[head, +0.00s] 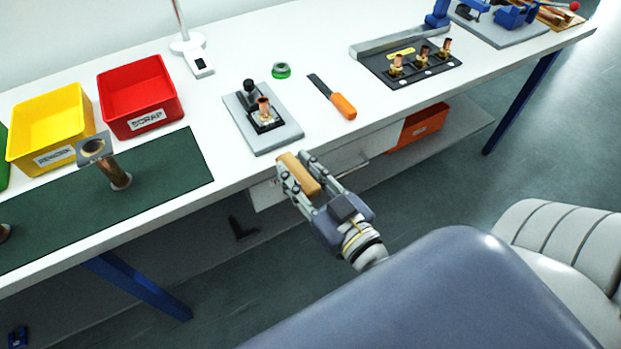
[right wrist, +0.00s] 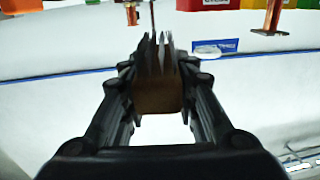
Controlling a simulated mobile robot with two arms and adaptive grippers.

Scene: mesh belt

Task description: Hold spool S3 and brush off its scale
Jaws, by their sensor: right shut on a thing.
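My right gripper (head: 308,180) is shut on a wooden-backed brush (head: 298,174) in front of the bench edge. In the right wrist view the brush (right wrist: 158,95) sits between the fingers, its dark bristles pointing away. A copper spool (head: 264,108) stands upright in a holder on a grey plate, beyond the brush and apart from it. Several other copper spools are in view: some stand on a dark tray (head: 427,74) at the right, and one (head: 121,178) with a square flange stands on the green mat. I cannot read which is S3. My left gripper is not in view.
A red scrap bin (head: 117,92) and a yellow bin (head: 38,122) stand at the back left. An orange bin (head: 420,124) sits below the bench.

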